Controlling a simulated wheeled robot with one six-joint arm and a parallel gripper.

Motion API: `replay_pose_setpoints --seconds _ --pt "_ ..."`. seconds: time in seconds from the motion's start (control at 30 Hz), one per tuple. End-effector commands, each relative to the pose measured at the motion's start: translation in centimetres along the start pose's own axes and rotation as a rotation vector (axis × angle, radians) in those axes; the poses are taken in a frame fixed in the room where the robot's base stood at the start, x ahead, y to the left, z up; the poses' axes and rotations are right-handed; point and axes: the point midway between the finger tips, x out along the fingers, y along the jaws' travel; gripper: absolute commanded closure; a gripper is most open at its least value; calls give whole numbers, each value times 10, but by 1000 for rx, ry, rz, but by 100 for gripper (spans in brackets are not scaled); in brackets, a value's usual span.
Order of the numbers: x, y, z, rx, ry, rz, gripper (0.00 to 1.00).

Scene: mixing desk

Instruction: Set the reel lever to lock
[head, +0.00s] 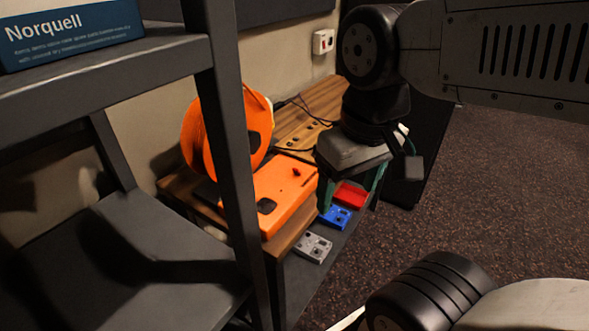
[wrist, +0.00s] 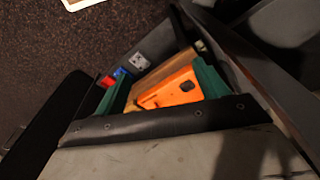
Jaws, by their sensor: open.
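An orange reel (head: 195,140) stands upright at the back of the desk, partly hidden by a dark shelf post. In front of it lies a flat orange housing (head: 284,190) with a small dark red lever-like piece (head: 296,172) and a slot on top. I cannot tell the lever's setting. My gripper (head: 348,206) is open with green fingers, pointing down to the right of the housing. In the wrist view the orange housing (wrist: 170,92) shows between the open fingers, apart from them. Nothing is held.
A grey block (head: 313,247), a blue block (head: 336,216) and a red tray-like piece (head: 351,195) lie along the dark front strip of the wooden desk (head: 290,235). The dark shelf post (head: 232,150) stands close on the left. Speckled floor to the right is open.

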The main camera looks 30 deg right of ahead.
Motion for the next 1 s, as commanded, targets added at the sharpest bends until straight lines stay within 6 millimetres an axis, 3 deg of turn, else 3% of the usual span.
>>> replay_pose_setpoints --seconds 0.03,0.23,0.37,0.57,1.0 --pt "0 0 0 0 -2 0 43" --pt "11 0 -6 1 -63 0 98" --pt "19 3 -26 -13 -125 8 100" --pt "36 10 -74 -263 -184 14 100" --pt "90 26 -194 -1265 -210 -10 100"
